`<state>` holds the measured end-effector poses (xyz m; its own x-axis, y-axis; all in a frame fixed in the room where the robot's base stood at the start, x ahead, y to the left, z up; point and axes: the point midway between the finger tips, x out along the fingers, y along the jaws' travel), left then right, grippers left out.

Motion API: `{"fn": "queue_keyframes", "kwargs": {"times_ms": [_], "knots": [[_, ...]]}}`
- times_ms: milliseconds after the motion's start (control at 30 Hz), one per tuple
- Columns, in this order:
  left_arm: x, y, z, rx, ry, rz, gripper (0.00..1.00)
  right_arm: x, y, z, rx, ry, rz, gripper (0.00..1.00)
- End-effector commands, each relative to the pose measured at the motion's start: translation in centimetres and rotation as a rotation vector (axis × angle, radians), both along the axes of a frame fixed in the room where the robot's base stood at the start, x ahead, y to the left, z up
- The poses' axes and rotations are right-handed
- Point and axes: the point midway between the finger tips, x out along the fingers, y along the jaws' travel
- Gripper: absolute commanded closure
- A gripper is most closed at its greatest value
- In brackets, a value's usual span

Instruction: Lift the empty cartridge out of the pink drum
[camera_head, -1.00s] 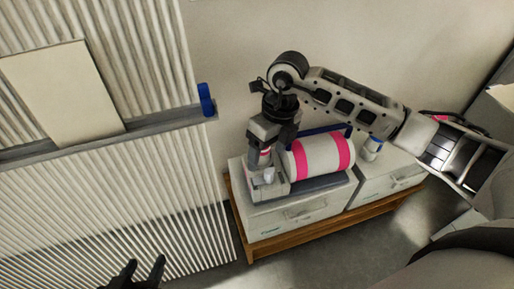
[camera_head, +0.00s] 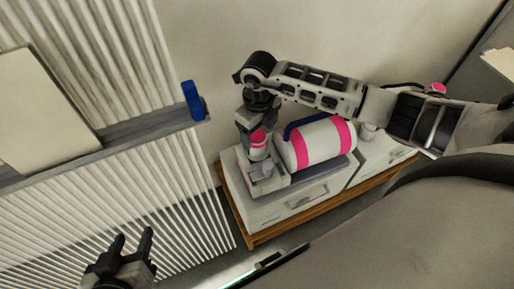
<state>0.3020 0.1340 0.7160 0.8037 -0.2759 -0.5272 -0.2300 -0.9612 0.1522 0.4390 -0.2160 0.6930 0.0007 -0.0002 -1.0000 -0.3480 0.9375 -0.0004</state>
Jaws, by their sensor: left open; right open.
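The pink drum (camera_head: 318,143) is a white cylinder with pink bands, lying on its side on a white cabinet. At its left end is a grey unit (camera_head: 265,184). A small pink and white cylinder (camera_head: 258,148), apparently the cartridge, stands upright above this unit. My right gripper (camera_head: 252,130) is open and points down at the cylinder's top; its fingertips are hard to make out, and I cannot tell whether they touch it. My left gripper (camera_head: 132,243) is open and empty at the lower left, far from the drum.
White cabinets (camera_head: 285,210) stand on a wooden base (camera_head: 255,238) against the wall. A ribbed panel (camera_head: 95,215) with a grey ledge (camera_head: 150,130) and blue clip (camera_head: 193,100) is at left. Floor in front is partly visible.

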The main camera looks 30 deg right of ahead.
Motion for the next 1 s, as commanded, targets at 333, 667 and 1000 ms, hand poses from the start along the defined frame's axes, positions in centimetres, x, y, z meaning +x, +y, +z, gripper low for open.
{"fn": "queue_keyframes", "kwargs": {"times_ms": [333, 667, 1000], "knots": [[0.3, 0.0, 0.1, -0.001, -0.011, -0.001, 0.53, 0.1, 0.3, -4.6, 0.001, 0.004, -0.002, 0.28], [0.3, 0.0, 0.2, -0.001, -0.015, -0.001, 0.53, 0.1, 0.3, -5.2, 0.0, 0.0, 0.0, 0.28], [0.3, -0.1, 0.3, -0.001, -0.016, -0.001, 0.53, 0.2, 0.3, -5.2, 0.0, 0.0, -0.001, 0.8]]}}
